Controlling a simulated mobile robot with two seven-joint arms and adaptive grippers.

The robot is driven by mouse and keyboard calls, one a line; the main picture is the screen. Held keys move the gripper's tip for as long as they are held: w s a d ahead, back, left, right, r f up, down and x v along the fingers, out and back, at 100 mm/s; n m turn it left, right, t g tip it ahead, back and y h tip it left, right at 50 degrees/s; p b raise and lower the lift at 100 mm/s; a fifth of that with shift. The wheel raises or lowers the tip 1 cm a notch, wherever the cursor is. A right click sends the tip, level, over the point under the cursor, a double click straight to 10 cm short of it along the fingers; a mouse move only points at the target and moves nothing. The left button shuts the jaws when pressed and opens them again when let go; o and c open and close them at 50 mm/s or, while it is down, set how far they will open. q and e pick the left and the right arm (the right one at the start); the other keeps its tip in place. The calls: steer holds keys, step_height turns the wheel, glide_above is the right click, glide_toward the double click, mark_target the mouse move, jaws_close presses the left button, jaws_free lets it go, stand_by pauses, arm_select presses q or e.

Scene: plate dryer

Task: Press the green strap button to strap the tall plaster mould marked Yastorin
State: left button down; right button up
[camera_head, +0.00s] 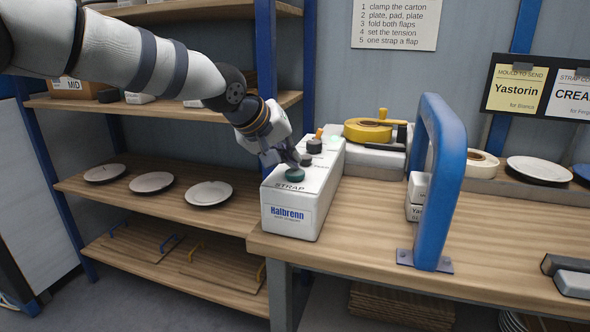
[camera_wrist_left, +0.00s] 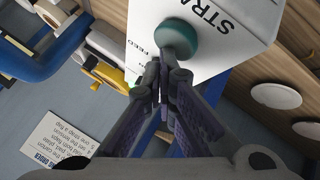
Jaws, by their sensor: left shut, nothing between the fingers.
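The green strap button (camera_head: 295,174) is a round teal-green cap on top of a white Halbrenn control box (camera_head: 300,205), beside the word STRAP. It also shows in the left wrist view (camera_wrist_left: 177,37), just beyond my fingertips. My left gripper (camera_head: 299,161) is shut and empty, its tips close above the button; I cannot tell if they touch it. In the left wrist view the closed fingers (camera_wrist_left: 166,72) point at the button's near edge. White blocks (camera_head: 419,186), the lower with a label starting "Yas", stand behind the blue arch (camera_head: 438,190), which partly hides them.
A dark knob (camera_head: 314,146) and an orange knob sit farther back on the box. A yellow tape roll (camera_head: 368,131) lies behind it. A sign (camera_head: 515,88) reads Yastorin. Shelves with plates (camera_head: 208,194) stand left. The bench front (camera_head: 355,225) between box and arch is clear.

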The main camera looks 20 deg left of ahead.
mark_target(291, 170)
arm_select(q)
steer(key=shift+f, duration=0.3)
stand_by(0.4)
steer(key=shift+r, duration=1)
steer(key=shift+r, duration=0.1)
steer(key=shift+r, duration=2.45)
